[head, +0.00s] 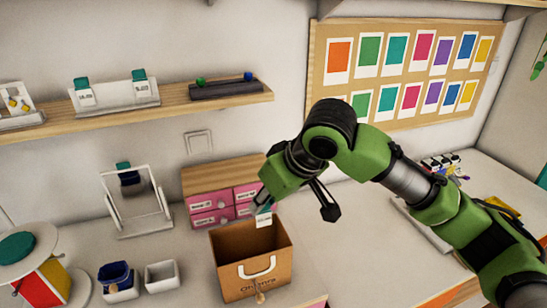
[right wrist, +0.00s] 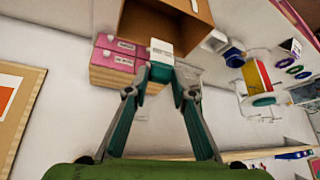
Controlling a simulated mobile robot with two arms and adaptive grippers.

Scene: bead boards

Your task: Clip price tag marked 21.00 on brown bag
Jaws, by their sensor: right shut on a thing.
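The brown bag (head: 240,283) stands open on the counter, with a white handle and dark print on its front. It also shows at the top of the right wrist view (right wrist: 134,20). My right gripper (head: 264,206) is shut on a white price tag with a teal clip (head: 263,219), just above the bag's back rim. The tag shows between the fingertips in the right wrist view (right wrist: 161,52). Its print is too small to read. I cannot tell whether it touches the rim. My left gripper is not in view.
Pink drawers (head: 210,208) stand right behind the bag. Two more tags sit on a white holder (head: 117,96) on the shelf. A white frame stand (head: 137,205) and small white bins (head: 161,277) are left of the bag.

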